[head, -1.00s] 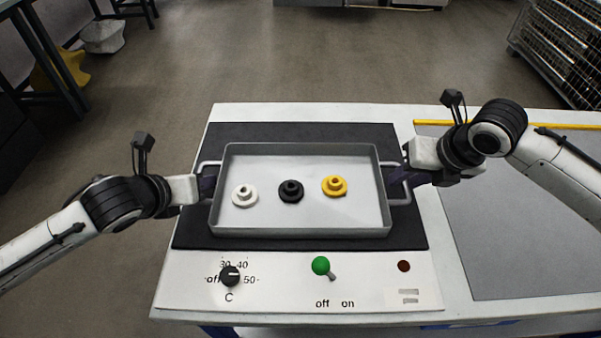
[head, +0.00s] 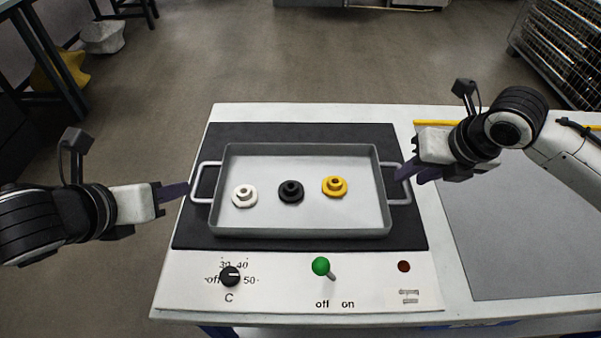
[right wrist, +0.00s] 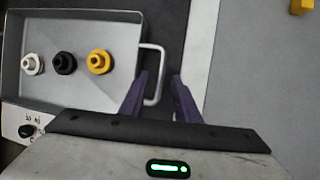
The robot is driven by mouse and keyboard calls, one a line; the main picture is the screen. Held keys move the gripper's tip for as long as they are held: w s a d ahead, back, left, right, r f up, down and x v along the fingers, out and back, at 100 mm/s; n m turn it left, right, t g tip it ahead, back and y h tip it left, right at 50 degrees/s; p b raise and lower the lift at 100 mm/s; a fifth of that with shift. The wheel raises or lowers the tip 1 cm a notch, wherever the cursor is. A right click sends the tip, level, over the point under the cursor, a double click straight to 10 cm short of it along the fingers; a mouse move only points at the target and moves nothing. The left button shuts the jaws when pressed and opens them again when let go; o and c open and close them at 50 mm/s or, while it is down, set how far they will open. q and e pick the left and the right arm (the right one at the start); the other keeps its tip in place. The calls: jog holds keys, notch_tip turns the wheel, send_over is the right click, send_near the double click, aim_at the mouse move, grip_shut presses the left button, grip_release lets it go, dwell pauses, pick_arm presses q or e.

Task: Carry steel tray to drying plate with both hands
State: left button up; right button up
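The steel tray (head: 300,232) is a shallow grey box with a side handle at each end. It lies level on the dark plate and holds a white, a black and a yellow flanged part. My left gripper (head: 180,189) is left of the left handle (head: 197,182), apart from it; its fingers show edge-on, so their opening is unclear. My right gripper (head: 408,174) is at the right handle (head: 405,186). In the right wrist view its fingers (right wrist: 159,85) are open, and the handle (right wrist: 158,60) shows between them; whether they touch it is unclear.
The dark plate (head: 215,140) is on a white unit with a dial (head: 230,276), a green-tipped switch (head: 321,266) and a dark red button (head: 404,266). A bare grey plate (head: 530,240) lies to the right, with a yellow strip (head: 570,126) behind it.

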jog(key=v, duration=0.9)
